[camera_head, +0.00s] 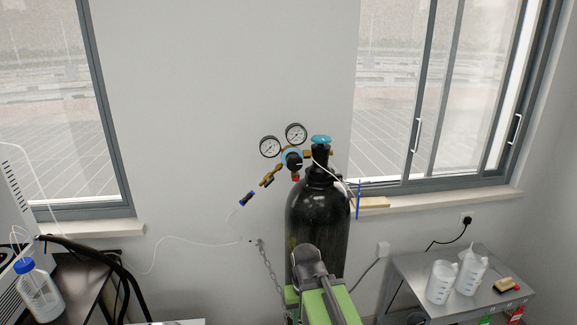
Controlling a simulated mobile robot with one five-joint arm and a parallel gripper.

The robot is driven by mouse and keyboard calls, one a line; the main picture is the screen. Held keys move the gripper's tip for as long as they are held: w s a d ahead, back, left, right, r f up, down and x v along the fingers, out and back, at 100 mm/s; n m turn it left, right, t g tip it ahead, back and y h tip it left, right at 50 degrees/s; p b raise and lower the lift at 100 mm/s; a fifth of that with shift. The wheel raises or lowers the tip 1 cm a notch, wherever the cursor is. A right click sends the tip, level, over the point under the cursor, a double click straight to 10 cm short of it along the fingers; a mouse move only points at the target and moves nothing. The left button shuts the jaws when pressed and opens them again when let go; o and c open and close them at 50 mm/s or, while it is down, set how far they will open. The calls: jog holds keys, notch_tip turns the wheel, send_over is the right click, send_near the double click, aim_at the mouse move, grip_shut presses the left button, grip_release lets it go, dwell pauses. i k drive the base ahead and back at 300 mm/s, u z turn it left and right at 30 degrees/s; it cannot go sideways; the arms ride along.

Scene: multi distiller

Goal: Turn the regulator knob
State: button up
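A black gas cylinder (317,215) stands against the wall in the middle. A regulator is fixed at its neck, with two round white gauges (270,147) and brass fittings. The dark regulator knob (293,161) is on the front of the regulator body, below the gauges. A teal valve handwheel (320,139) sits on top of the cylinder. My arm, green and dark grey, rises from the bottom edge. My gripper (308,258) appears in front of the cylinder's lower part, below and apart from the knob. Its fingers cannot be made out.
A thin white hose (190,242) runs left from the regulator. A chain (268,265) hangs beside the cylinder. A blue-capped bottle (40,292) stands at left. Wall and windows lie behind.

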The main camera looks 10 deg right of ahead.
aim_at(294, 161)
jog(key=z, duration=0.1)
jog(key=k, duration=1)
jog(key=u, duration=1.3)
jog(key=i, duration=0.2)
jog(key=u, duration=0.1)
jog(key=k, duration=0.9)
jog(key=z, duration=0.15)
jog(key=i, duration=0.9)
jog(key=u, duration=0.05)
